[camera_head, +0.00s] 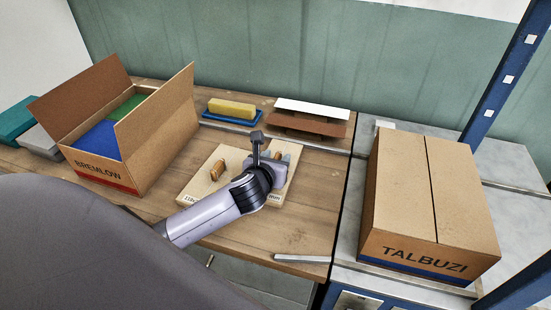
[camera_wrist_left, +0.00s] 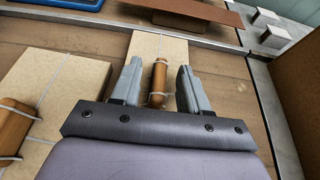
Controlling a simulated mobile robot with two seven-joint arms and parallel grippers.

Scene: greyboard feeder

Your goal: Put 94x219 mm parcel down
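A pale parcel (camera_wrist_left: 160,46) with a wooden handle (camera_wrist_left: 158,84) and string lies on the wooden table, partly hidden under my left gripper in the wrist view. My left gripper (camera_wrist_left: 158,86) is open, with one finger on each side of that handle and a narrow gap on both sides. In the head view my left gripper (camera_head: 274,165) is low over the right part of the pale parcels. A second pale parcel (camera_head: 201,184) with its own wooden handle (camera_head: 217,171) lies to the left. Printed sizes on the front edges are partly covered. My right gripper is not in view.
An open BREMLOW carton (camera_head: 158,140) stands left, holding blue and green items. A closed TALBUZI carton (camera_head: 400,195) stands right. A yellow block (camera_head: 231,109) and brown board (camera_head: 305,124) lie behind. Bare table (camera_head: 300,225) is at front right, with a grey bar (camera_head: 302,258).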

